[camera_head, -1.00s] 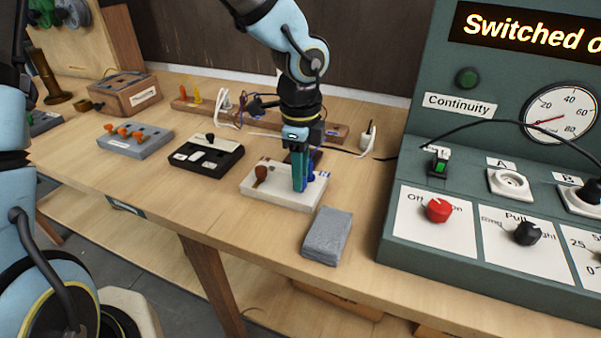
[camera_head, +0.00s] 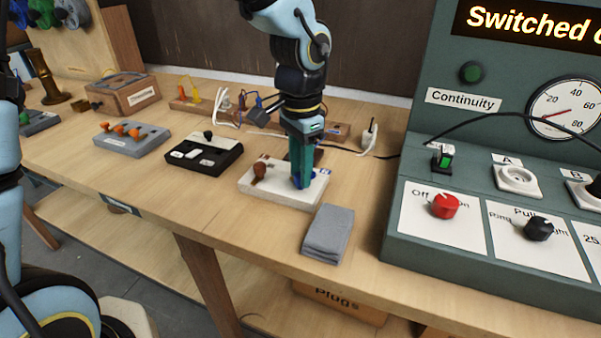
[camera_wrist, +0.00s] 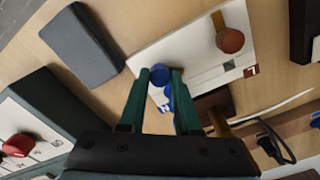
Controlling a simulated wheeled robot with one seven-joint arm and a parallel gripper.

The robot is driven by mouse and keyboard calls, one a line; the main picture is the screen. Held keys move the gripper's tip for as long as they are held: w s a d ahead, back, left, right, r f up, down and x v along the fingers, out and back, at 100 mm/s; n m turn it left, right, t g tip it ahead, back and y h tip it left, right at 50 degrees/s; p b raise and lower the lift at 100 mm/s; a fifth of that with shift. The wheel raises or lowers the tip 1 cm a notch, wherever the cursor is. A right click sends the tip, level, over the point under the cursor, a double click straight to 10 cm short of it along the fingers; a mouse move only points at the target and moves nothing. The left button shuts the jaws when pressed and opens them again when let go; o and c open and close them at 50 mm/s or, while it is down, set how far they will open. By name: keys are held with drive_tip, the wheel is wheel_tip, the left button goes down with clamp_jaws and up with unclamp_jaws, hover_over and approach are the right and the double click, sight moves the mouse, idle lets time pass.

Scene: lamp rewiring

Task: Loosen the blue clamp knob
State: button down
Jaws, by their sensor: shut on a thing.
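The blue clamp knob (camera_wrist: 160,72) stands on a white block (camera_head: 262,193) on the workbench. My gripper (camera_head: 299,184) points down over the right part of that block. In the wrist view its green fingers (camera_wrist: 160,75) are at both sides of the knob and shut on it. A second clamp with a red-brown knob (camera_head: 259,170) is at the left of the block; it also shows in the wrist view (camera_wrist: 230,40). In the head view the fingers hide most of the blue knob.
A black switch box (camera_head: 203,154) is to the left. The green test panel (camera_head: 400,225) with a red knob (camera_head: 445,206) stands close on the right. Cables and a white plug (camera_head: 369,137) lie behind.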

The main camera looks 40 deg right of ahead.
drive_tip(key=n+b, duration=0.2)
drive_tip(key=n, duration=0.4)
drive_tip(key=shift+n, duration=0.3)
drive_tip(key=n+b, duration=0.1)
drive_tip(key=n, duration=1.1)
drive_tip(key=shift+n, duration=0.3)
drive_tip(key=n+p, duration=0.2)
drive_tip(key=n, duration=0.3)
drive_tip(key=shift+n, duration=0.3)
drive_tip(key=c, duration=0.9)
unclamp_jaws()
wheel_tip(320, 180, up, 11)
drive_tip(key=shift+b, duration=0.45)
